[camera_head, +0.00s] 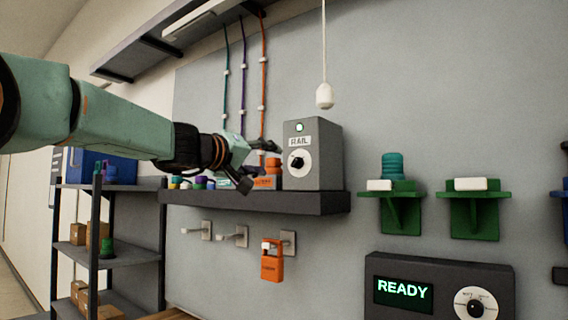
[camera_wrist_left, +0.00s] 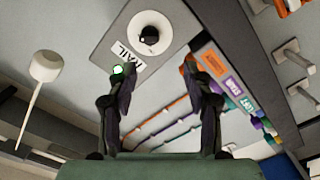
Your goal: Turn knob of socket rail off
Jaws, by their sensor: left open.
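The grey box labelled RAIL (camera_head: 328,165) stands on the dark wall shelf, with a lit green lamp (camera_head: 299,127) above its label. Its black knob (camera_head: 297,162) sits on a white disc on the front face. In the left wrist view the knob (camera_wrist_left: 149,38) shows beyond the fingertips, near the top edge. My left gripper (camera_head: 263,167) is open, left of the box and apart from the knob. In the left wrist view, nothing is between its fingers (camera_wrist_left: 158,70). My right gripper is not in view.
The dark shelf (camera_head: 250,202) holds coloured items and orange pieces left of the box. A white pull cord (camera_head: 324,96) hangs above. Hooks below the shelf carry an orange tag (camera_head: 271,262). A READY panel (camera_head: 440,262) and green brackets (camera_head: 402,212) are at right.

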